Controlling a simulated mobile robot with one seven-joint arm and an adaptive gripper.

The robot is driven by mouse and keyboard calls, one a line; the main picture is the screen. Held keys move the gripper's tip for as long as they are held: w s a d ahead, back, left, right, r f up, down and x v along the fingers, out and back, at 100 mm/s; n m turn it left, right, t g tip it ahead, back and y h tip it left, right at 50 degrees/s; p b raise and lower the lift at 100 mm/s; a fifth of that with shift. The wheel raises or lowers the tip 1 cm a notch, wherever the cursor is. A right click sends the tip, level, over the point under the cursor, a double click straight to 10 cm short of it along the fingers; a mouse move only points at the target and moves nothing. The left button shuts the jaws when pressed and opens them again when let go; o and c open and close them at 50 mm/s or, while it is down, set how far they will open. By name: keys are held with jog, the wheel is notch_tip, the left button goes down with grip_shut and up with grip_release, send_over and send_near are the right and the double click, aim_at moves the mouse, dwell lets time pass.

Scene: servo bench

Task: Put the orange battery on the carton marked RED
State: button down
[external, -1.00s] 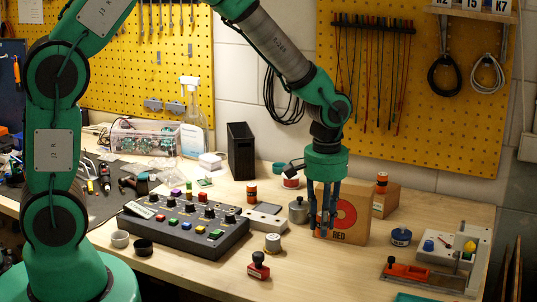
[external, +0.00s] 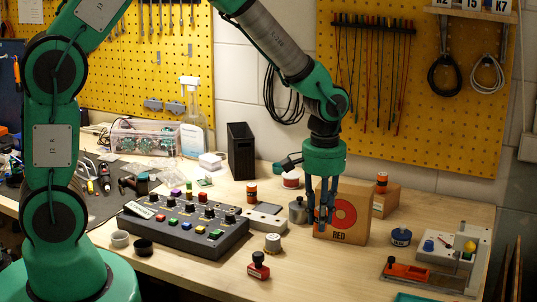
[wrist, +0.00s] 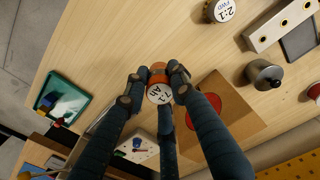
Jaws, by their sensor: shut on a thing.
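My gripper is shut on an orange cylinder with a white lettered end, the orange battery (wrist: 158,76), seen between the fingers in the wrist view. In the external view my gripper (external: 322,220) hangs in front of the left part of the carton marked RED (external: 352,233), and the fingers hide most of what they hold. The carton is brown with a red ring and stands upright on the bench. In the wrist view the carton (wrist: 237,107) lies just right of the battery, partly behind a finger.
Another brown carton (external: 391,200) behind carries an orange-and-black cylinder (external: 381,184). A similar cylinder (external: 252,193) stands near the control box (external: 185,226). A metal pot (external: 298,211) is left of the RED carton.

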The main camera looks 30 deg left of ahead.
jog(key=w+a+r+m+p, duration=0.1)
jog(key=w+a+r+p, duration=0.1)
jog(key=a+r+p, duration=0.5)
jog(key=shift+a+r+p, duration=0.2)
jog(key=shift+r+p, duration=1.1)
jog(key=shift+p, duration=0.2)
jog(key=shift+w, duration=0.1)
jog(key=p, duration=0.2)
send_over(345, 188)
jog(key=shift+f, duration=0.75)
jog(key=shift+f, duration=1.75)
jog(key=shift+f, duration=0.15)
